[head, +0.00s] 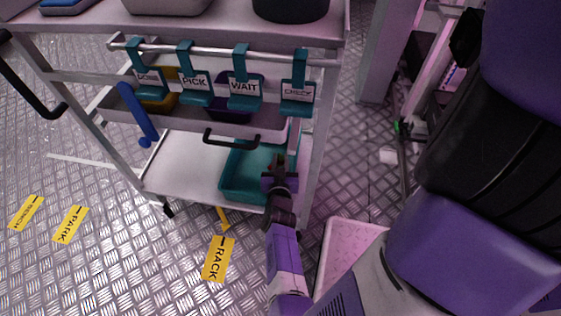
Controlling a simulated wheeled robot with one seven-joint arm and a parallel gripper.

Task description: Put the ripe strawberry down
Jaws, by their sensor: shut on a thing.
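My gripper (279,168) is at the lower right of the cart, seen from behind and above. It is over or in front of the right part of a teal bin (236,187) on the cart's lower shelf; I cannot tell how high it is above the bin. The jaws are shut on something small. A dark reddish-brown patch shows at the fingertips, but the strawberry cannot be made out clearly, as the gripper covers most of it.
The cart's lower shelf (184,165) is bare left of the bin. Teal tags, one reading WAIT (245,88), hang from a rail above. A drawer handle (231,141) juts above the bin. A pale crate (342,254) stands on the floor at the right.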

